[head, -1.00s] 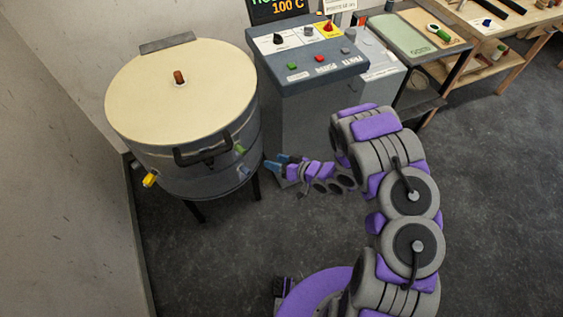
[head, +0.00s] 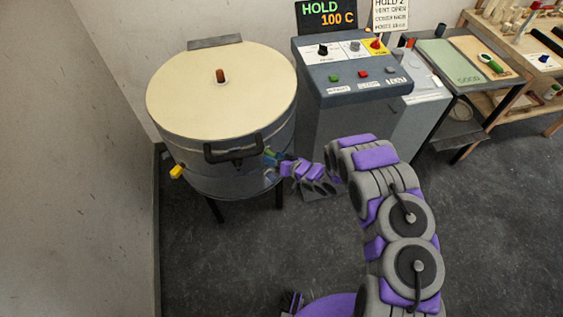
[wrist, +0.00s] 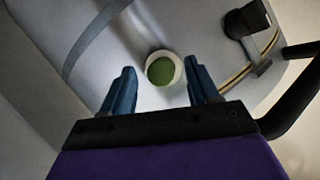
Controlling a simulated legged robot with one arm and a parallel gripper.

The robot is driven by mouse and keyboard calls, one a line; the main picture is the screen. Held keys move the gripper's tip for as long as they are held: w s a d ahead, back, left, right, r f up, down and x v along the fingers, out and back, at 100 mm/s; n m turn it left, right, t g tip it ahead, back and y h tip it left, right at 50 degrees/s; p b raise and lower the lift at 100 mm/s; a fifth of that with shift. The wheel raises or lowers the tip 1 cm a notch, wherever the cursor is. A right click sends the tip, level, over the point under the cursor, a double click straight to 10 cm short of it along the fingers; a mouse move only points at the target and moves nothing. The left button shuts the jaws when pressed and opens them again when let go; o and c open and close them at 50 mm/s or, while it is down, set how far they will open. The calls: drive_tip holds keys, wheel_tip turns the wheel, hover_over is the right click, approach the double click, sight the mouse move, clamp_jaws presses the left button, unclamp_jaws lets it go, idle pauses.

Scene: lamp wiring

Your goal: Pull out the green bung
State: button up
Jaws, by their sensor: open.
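The green bung (wrist: 161,70) sits in a pale round collar on the side of the kiln, the round drum with a cream lid (head: 222,95). In the wrist view it lies between and just beyond my two blue fingertips (wrist: 155,85). My gripper is open, one finger on each side of the bung, with no contact visible. In the head view my gripper (head: 271,160) is at the kiln's right side, and the green bung (head: 270,153) is partly hidden by it there.
A black handle (head: 235,150) is on the kiln's front, close to my gripper. A yellow plug (head: 176,171) sticks out at the kiln's left. The grey control console (head: 350,75) stands to the right, its display reading HOLD 100 C. Open floor lies in front.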

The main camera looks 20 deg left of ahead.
drive_tip(key=shift+w+a, duration=0.15)
drive_tip(key=shift+a, duration=0.1)
drive_tip(key=shift+c, duration=0.4)
clamp_jaws()
drive_tip(key=c, duration=0.6)
unclamp_jaws()
clamp_jaws()
drive_tip(key=shift+s+d+f, duration=0.1)
drive_tip(key=shift+s+d, duration=0.4)
drive_tip(key=shift+d, duration=0.15)
drive_tip(key=s+d, duration=0.5)
drive_tip(key=d, duration=0.2)
drive_tip(key=shift+s+d, duration=0.25)
drive_tip(key=shift+d, duration=0.1)
idle(0.8)
